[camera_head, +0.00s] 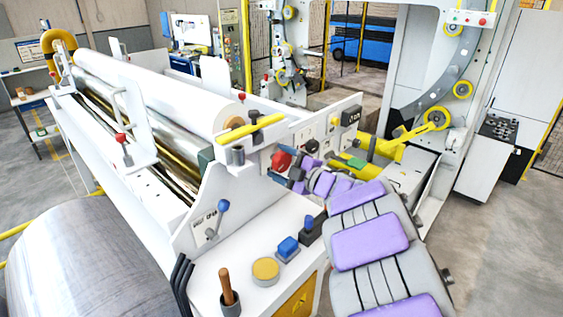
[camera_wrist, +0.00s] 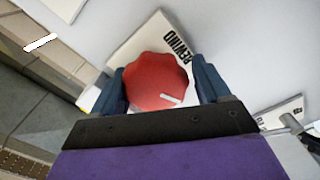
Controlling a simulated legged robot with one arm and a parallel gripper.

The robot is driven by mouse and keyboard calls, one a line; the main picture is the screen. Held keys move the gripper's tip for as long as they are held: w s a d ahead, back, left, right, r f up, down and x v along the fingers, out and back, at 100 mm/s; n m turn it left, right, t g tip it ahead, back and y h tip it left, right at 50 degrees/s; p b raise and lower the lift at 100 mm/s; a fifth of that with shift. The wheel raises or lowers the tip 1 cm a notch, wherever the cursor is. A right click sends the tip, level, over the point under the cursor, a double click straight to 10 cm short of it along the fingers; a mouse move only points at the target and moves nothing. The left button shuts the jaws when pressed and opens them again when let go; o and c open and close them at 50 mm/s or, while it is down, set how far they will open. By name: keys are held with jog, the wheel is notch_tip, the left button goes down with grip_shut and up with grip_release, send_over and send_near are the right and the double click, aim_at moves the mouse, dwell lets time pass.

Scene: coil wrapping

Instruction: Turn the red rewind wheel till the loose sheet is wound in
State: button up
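The red rewind wheel (camera_head: 281,160) is a scalloped knob on the white end panel of the winding machine. In the wrist view the wheel (camera_wrist: 157,80) has a short white mark at its lower right and sits on a white plate reading REWIND. My gripper (camera_head: 298,175) is at the wheel, its dark blue fingers one on each side. In the wrist view my gripper (camera_wrist: 160,84) looks open around the wheel; firm contact does not show. A large white roll (camera_head: 160,90) lies along the machine. I cannot make out a loose sheet edge.
A yellow-handled lever (camera_head: 250,127) is above the wheel, near the roll's end. A metal coil (camera_head: 85,262) stands at lower left.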

jog(key=shift+o, duration=1.3)
jog(key=shift+r, duration=0.15)
jog(key=b+v, duration=0.2)
jog(key=v, duration=1.5)
jog(key=shift+b, duration=0.35)
jog(key=shift+d, duration=0.1)
